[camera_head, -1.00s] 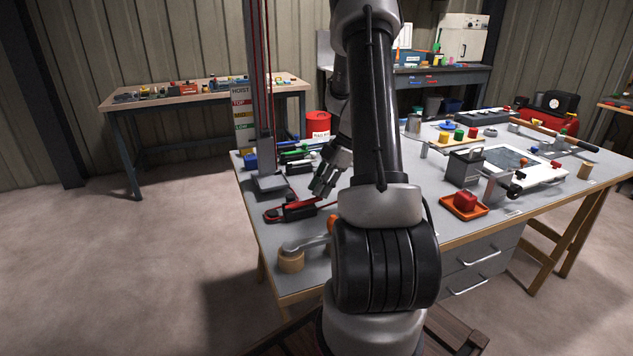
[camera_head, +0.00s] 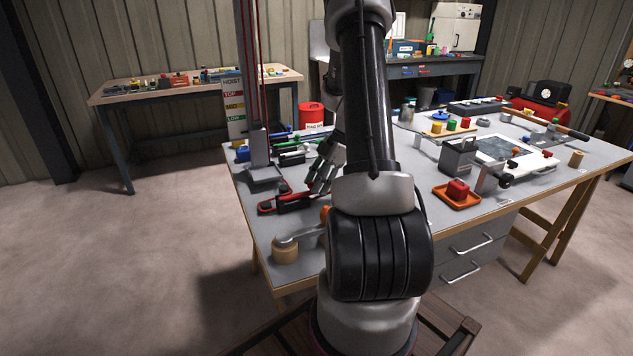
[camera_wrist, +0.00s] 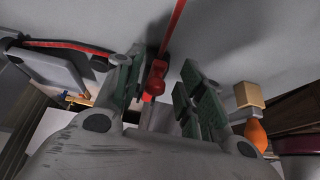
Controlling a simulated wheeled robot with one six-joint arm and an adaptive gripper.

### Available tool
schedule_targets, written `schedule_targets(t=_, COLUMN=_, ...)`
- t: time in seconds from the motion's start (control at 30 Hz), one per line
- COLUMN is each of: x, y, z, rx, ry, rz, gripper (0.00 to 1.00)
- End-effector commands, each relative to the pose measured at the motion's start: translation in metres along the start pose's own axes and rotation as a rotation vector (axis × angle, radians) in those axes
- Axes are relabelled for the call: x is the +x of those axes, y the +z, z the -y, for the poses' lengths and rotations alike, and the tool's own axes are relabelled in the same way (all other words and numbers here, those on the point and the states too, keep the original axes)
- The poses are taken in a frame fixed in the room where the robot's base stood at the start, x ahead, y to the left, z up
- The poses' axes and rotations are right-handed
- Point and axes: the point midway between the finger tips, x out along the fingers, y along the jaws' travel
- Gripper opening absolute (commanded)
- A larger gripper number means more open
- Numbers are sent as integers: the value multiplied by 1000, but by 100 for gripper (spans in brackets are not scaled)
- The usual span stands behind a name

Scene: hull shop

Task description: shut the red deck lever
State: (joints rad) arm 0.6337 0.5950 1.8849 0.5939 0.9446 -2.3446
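The red deck lever (camera_head: 285,204) lies on the near left part of the workbench, with a dark body and red parts. My gripper (camera_head: 322,182) is low over the bench at the lever's right end, partly behind my arm. In the wrist view, a thin red bar ending in a red knob (camera_wrist: 155,80) reaches down between my two green-padded fingers (camera_wrist: 163,92). The fingers stand apart, with the knob nearer the left pad. Whether that pad touches the knob I cannot tell. My arm hides part of the lever's surroundings in the head view.
A grey handle on a round wooden piece (camera_head: 286,250) stands at the near bench corner, beside an orange part (camera_head: 325,213). A grey upright post (camera_head: 258,150) stands behind the lever. A red block on an orange tray (camera_head: 457,196) lies to the right.

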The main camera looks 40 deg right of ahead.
Motion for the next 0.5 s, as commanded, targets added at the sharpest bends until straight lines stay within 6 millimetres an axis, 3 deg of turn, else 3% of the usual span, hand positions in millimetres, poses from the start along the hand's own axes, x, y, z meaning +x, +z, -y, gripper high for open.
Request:
schedule_targets(t=0.33, x=-5, y=-3, z=-2, rx=-3, ry=3, rz=-3, gripper=42)
schedule_targets(t=0.5, x=-32, y=-2, z=-2, rx=-3, ry=6, rz=-1, gripper=42)
